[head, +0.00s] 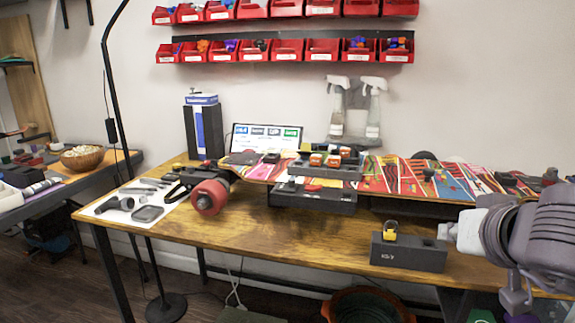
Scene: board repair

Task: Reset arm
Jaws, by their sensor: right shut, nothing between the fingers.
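My right arm comes in from the right edge, and its gripper (515,298) points down in front of the table's right front edge. It is shut, with nothing held in it. My left gripper is not in view. A long board (385,176) with a colourful printed deck lies across the workbench (250,232). A red wheel (208,197) shows at its left end. A black block (312,196) stands in front of the board's middle. A dark grey box (408,252) with a yellow-and-black piece (390,229) on top sits near the front edge, left of my right gripper.
A white sheet with tools (130,203) lies at the bench's left. A screen (266,138), spray bottles (372,110) and red bins (273,50) are behind. An orange-rimmed bin (328,312) stands below the front edge.

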